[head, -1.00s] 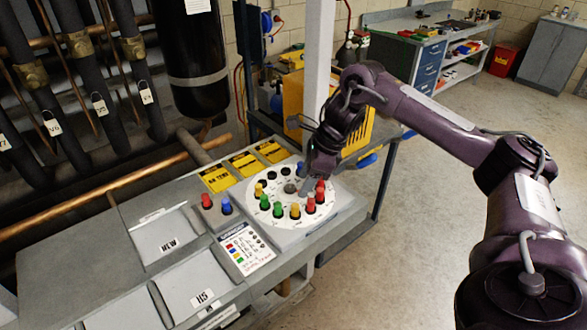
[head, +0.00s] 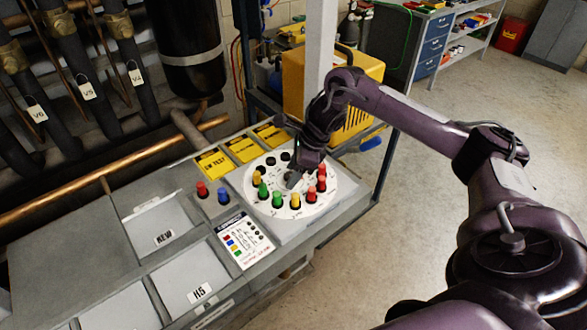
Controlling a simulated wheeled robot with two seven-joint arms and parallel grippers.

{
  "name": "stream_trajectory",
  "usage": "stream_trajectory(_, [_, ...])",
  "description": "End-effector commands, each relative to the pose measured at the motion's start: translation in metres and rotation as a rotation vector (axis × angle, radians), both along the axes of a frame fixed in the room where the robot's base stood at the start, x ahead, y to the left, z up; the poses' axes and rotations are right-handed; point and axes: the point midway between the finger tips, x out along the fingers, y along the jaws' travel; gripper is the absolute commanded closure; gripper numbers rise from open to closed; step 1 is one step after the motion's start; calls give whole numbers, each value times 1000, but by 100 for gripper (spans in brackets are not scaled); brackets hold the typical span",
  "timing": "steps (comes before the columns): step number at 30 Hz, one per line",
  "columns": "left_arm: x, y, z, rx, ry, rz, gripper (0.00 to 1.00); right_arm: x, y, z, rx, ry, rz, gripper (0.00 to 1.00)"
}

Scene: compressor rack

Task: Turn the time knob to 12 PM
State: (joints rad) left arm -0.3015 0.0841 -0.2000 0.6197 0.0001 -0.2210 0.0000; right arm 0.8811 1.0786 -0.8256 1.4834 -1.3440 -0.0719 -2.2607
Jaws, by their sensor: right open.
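The time dial is a round white disc (head: 265,205) on the sloped grey panel, ringed by red, green, yellow and black pegs. Its small centre knob is mostly hidden under my right gripper (head: 293,180). The right gripper points down over the disc's middle with its jaws open. I cannot tell whether its fingers touch the knob, and the knob's pointing direction is hidden. My left gripper is out of view.
A red button (head: 202,189) and a blue button (head: 223,195) sit left of the disc. Yellow cards (head: 214,163) lie behind it, and a printed card (head: 243,240) lies in front. A white post (head: 319,45) and a yellow case (head: 358,75) stand behind the gripper.

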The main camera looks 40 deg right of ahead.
Motion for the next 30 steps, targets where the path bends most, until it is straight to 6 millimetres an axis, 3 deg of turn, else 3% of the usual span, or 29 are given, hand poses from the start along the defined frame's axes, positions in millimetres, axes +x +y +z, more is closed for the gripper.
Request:
stream_trajectory(3, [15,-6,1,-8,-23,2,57,0,0,-1,0,0,0,48])
stream_trajectory(6, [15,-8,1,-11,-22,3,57,0,0,-1,0,0,0,49])
stream_trajectory(16, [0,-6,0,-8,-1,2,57,0,0,0,0,0,0,92])
stream_trajectory(30, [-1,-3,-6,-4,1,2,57,-1,0,-1,-2,-1,-118,92])
